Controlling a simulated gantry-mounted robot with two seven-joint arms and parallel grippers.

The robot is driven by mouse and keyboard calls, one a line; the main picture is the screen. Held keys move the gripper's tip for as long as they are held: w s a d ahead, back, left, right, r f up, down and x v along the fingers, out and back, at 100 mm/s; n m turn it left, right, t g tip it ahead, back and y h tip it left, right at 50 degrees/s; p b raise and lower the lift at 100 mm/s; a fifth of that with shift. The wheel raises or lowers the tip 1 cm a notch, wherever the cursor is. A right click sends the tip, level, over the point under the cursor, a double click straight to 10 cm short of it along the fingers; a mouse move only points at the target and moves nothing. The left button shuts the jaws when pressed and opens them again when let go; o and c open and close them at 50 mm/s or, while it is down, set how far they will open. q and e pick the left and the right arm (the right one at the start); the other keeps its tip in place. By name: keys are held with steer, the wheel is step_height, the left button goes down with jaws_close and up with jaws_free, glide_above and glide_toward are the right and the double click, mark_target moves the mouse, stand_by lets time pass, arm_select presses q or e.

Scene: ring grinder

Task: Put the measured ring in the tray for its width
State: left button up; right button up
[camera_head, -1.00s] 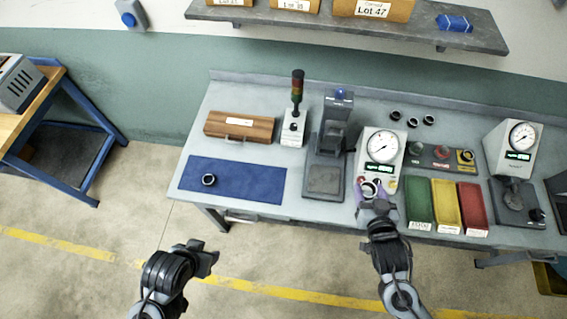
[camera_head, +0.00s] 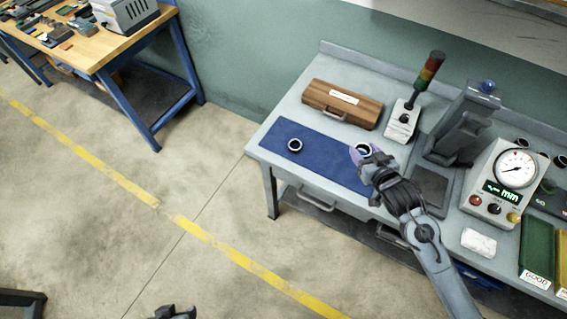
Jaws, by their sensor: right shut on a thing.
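My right gripper (camera_head: 362,153) is shut on a dark-rimmed ring (camera_head: 363,149) at the right end of the blue mat (camera_head: 325,160). Whether the ring touches the mat is hard to tell. Another ring (camera_head: 295,145) lies on the mat's left half. The dial gauge (camera_head: 515,170) stands to the right; its green display shows dashes and "mm". The green tray (camera_head: 539,245), labelled GOOD, is at the right edge, with a sliver of the yellow tray (camera_head: 562,262) beside it. The red tray is out of view. My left gripper (camera_head: 176,313) barely shows at the bottom edge, its jaws unclear.
A wooden case (camera_head: 343,103) and a signal tower (camera_head: 430,68) stand behind the mat. The grey press-like machine (camera_head: 463,125) stands between mat and gauge.

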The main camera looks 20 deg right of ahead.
step_height(320, 180, down, 4)
steer(key=d+b, duration=0.1)
steer(key=b, duration=0.3)
glide_above(326, 165)
step_height(326, 165, down, 8)
steer(key=shift+r, duration=0.25)
arm_select(q)
steer(key=shift+f+b, duration=0.3)
steer(key=shift+f, duration=2.6)
arm_select(e)
steer(key=shift+s+f, duration=0.1)
steer(key=shift+f, duration=1.9)
steer(key=shift+f, duration=0.2)
arm_select(q)
steer(key=shift+a, duration=0.1)
arm_select(e)
steer(key=o, duration=1.1)
steer(key=shift+r, duration=0.15)
